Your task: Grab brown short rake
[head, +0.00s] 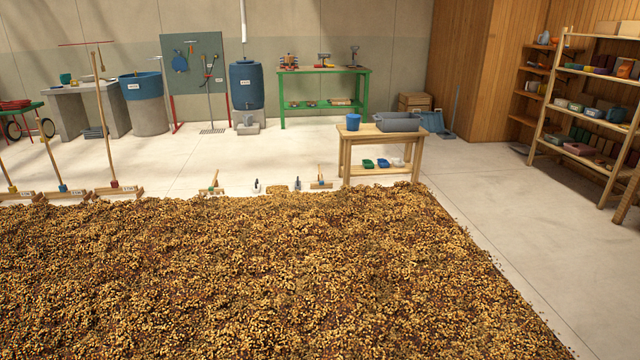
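Two short-handled wooden rakes stand at the far edge of the spread of beans. One short rake (212,188) has a greenish collar and is left of centre. The other short rake (320,183) has a brownish handle and is near the wooden table. Both are small in the view, so I cannot tell for sure which is the brown one. Neither of my grippers is in the head view.
Beans (240,270) cover the near floor. Long-handled rakes (112,130) stand at their far left edge. Small hand tools (257,187) sit between the short rakes. A wooden table (352,139) stands behind. Pale floor (540,250) on the right is clear, with shelves (548,110) beyond.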

